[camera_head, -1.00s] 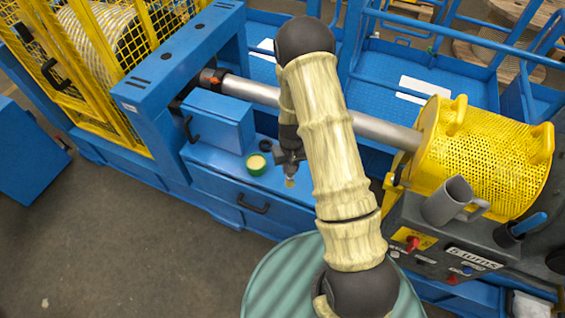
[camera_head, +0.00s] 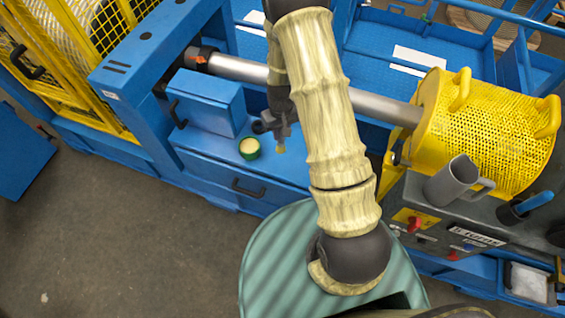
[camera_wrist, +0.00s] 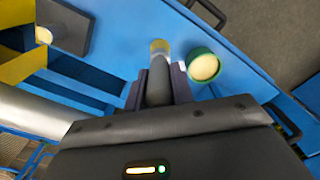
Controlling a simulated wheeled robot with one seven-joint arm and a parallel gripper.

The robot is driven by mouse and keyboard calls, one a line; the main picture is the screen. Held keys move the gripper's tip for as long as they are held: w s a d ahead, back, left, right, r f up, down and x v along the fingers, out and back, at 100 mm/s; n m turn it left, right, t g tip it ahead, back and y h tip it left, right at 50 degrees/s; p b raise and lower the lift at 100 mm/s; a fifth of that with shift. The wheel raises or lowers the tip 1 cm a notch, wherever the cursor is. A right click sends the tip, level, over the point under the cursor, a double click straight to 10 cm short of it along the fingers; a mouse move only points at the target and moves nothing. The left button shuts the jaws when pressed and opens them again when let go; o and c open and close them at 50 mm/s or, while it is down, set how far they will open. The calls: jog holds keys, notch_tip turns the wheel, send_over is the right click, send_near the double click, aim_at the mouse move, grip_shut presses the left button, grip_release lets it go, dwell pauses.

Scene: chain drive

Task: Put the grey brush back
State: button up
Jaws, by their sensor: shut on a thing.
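My gripper (camera_head: 284,128) is shut on the grey brush (camera_wrist: 158,82). In the wrist view the grey handle sits between the fingers, with pale yellow bristles (camera_wrist: 159,47) pointing away. In the head view the bristle tip (camera_head: 281,148) points down over the blue bench top (camera_head: 207,146); I cannot tell if it touches. A green tin with cream contents (camera_head: 249,148) stands just left of the brush; it also shows in the wrist view (camera_wrist: 205,66). A small black ring-like thing (camera_head: 259,127) is behind the tin, close to my gripper.
A blue box (camera_head: 207,100) stands left of the gripper. A steel shaft (camera_head: 380,102) runs behind to a yellow perforated drum (camera_head: 480,135). At right, a grey mug (camera_head: 455,181) and a black cup with a blue-handled tool (camera_head: 532,203) stand on the control panel.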

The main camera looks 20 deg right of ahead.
aim_at(282, 145)
jog(key=shift+d+r+n+b, duration=0.1)
jog(key=shift+r+n+b, duration=0.5)
jog(key=shift+n+b, duration=0.2)
jog(key=shift+s+r, duration=0.15)
jog(key=shift+r, duration=0.25)
jog(key=shift+f, duration=0.15)
jog(key=shift+f+p, duration=0.55)
jog(key=shift+f, duration=2.25)
jog(key=shift+f+p, duration=0.35)
jog(key=shift+f, duration=1.75)
